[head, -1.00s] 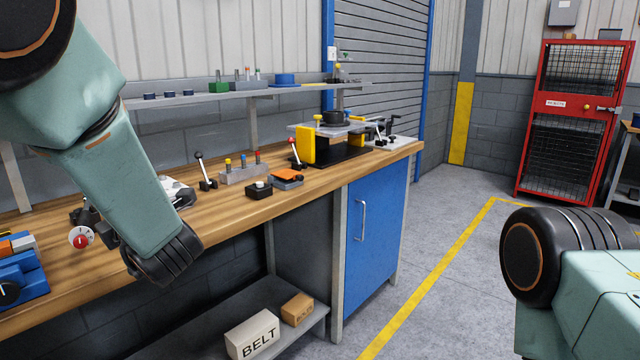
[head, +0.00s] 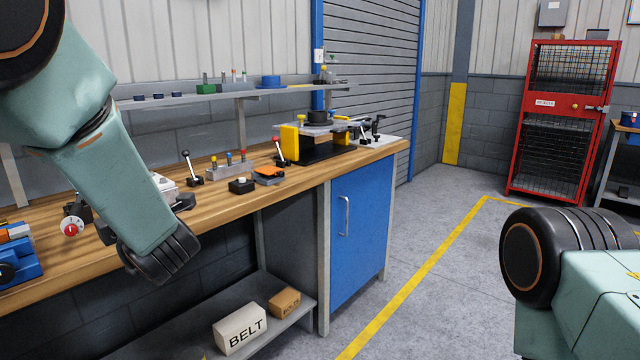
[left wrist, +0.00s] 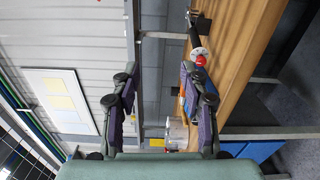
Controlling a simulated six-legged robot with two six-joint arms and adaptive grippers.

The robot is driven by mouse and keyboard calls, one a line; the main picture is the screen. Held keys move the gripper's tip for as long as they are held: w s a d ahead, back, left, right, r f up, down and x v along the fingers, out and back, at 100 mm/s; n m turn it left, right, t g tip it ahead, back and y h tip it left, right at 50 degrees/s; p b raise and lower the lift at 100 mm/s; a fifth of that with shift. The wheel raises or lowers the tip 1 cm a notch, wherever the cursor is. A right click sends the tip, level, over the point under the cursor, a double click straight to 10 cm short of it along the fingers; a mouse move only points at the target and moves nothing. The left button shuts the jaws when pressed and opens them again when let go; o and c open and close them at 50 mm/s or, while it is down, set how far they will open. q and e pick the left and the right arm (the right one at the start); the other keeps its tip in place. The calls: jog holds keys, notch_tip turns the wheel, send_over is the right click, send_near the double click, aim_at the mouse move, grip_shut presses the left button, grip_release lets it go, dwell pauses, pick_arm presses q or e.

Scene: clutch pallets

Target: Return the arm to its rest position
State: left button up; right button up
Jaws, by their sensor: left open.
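My left arm (head: 130,185) comes in from the left in the head view and hangs bent in front of the workbench. Its gripper cannot be made out clearly there. In the left wrist view my left gripper (left wrist: 159,72) is open, its two dark fingers wide apart with nothing between them. That view is turned sideways, with the bench (left wrist: 245,60) to the right of the fingers. My right arm (head: 580,270) shows at the lower right of the head view. My right gripper is out of view.
The wooden workbench (head: 225,200) carries levers, a button box (head: 241,186) and a yellow-and-black fixture (head: 290,142). A shelf (head: 210,97) runs above it. A red mesh cabinet (head: 558,125) stands at the back right. The floor (head: 450,250) between is clear.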

pick_arm(q)
jog(key=s+d+f+m+g+h, duration=0.1)
jog(key=s+d+f+m+h, duration=0.2)
jog(key=f+m, duration=0.5)
jog(key=s+d+f+m+g+h, duration=0.1)
jog(key=s+d+f+m+h, duration=0.2)
jog(key=f+m, duration=0.55)
jog(key=s+d+f+m+g+h, duration=0.1)
jog(key=s+d+f+m+h, duration=0.2)
jog(key=f+m, duration=0.5)
jog(key=s+d+f+m+g+h, duration=0.1)
jog(key=s+f+g, duration=0.2)
jog(key=s+f, duration=0.3)
jog(key=s+d+f+m+g+h, duration=0.1)
jog(key=s+f, duration=0.6)
jog(key=s, duration=0.8)
jog(key=s+d+f+m+g+h, duration=0.1)
jog(key=s+f+g, duration=0.3)
jog(key=s, duration=0.6)
notch_tip(320, 180, down, 2)
jog(key=shift+s+d+f+m+g+h, duration=0.2)
jog(key=shift+m+g+h, duration=0.2)
jog(key=shift+h, duration=0.5)
